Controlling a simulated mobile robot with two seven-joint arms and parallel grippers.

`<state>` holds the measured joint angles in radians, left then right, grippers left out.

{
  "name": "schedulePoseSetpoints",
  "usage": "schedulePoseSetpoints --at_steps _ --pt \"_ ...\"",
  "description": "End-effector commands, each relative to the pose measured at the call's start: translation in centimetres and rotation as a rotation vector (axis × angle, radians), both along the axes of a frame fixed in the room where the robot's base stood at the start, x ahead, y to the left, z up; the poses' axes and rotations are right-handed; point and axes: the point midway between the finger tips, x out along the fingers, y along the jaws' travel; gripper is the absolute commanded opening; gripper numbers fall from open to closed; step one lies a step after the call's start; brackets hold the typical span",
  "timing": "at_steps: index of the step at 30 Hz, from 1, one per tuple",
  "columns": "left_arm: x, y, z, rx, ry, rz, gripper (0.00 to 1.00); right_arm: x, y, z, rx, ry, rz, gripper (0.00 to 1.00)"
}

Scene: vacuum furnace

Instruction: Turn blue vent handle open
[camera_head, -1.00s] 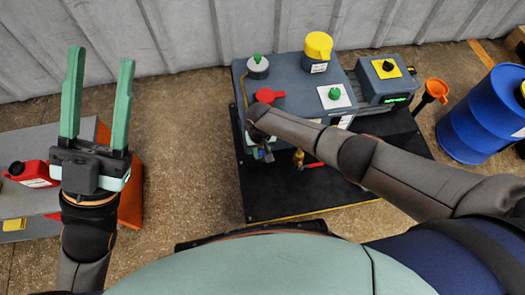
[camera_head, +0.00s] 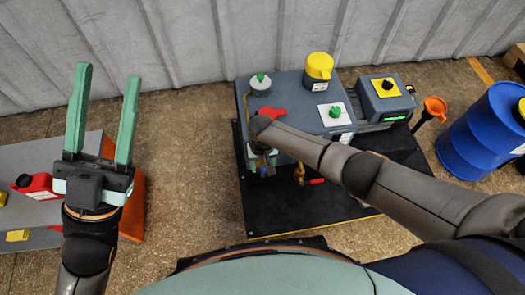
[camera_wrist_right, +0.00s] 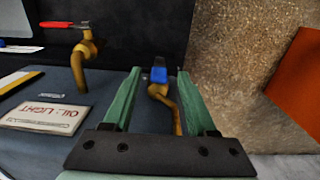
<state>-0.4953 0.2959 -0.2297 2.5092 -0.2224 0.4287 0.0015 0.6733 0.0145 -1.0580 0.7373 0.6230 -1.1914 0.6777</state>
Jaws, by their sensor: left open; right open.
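The blue vent handle (camera_wrist_right: 159,75) sits on a brass valve pipe (camera_wrist_right: 167,100) low on the grey machine. In the right wrist view it lies between the tips of my right gripper (camera_wrist_right: 158,84), whose green fingers are open on either side. I cannot tell whether either finger touches it. In the head view my right wrist covers most of this gripper, and a bit of blue (camera_head: 263,170) shows below it. My left gripper (camera_head: 107,72) is open and empty, pointing up, away from the machine.
The machine (camera_head: 297,95) carries a red handle (camera_head: 273,112), a yellow cap (camera_head: 319,66) and a green knob (camera_head: 335,111). A second brass valve with a red lever (camera_wrist_right: 55,25) is beside the blue one. A blue drum (camera_head: 485,120) stands right; a table with red canister (camera_head: 36,186) left.

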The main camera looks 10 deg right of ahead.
Motion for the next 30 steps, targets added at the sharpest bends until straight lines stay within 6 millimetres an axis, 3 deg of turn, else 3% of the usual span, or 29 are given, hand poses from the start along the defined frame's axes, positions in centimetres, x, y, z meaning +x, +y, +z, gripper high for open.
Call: schedulePoseSetpoints --at_steps 1,4,6,15,24,30 --pt "0.0 0.1 1.6 0.006 -0.006 0.009 0.5 0.0 0.0 1.9 0.002 0.0 0.0 0.57" --pt "0.2 0.5 2.8 0.015 -0.003 0.034 0.5 0.0 0.0 4.2 0.001 -0.001 0.0 0.57" --pt "2.2 0.9 1.0 0.016 0.115 0.072 0.5 0.0 0.1 5.8 0.002 0.0 -0.001 0.57" --pt "5.8 1.6 -6.1 0.018 0.43 0.123 0.5 0.0 0.1 7.4 0.0 0.0 -0.001 0.57" --pt "7.1 2.0 -12.0 0.027 0.684 0.157 0.5 0.0 0.1 9.2 0.0 0.001 -0.001 0.57" --pt "7.2 2.1 -13.8 0.029 0.755 0.164 0.5 0.0 0.1 9.7 0.0 0.001 -0.001 0.57"
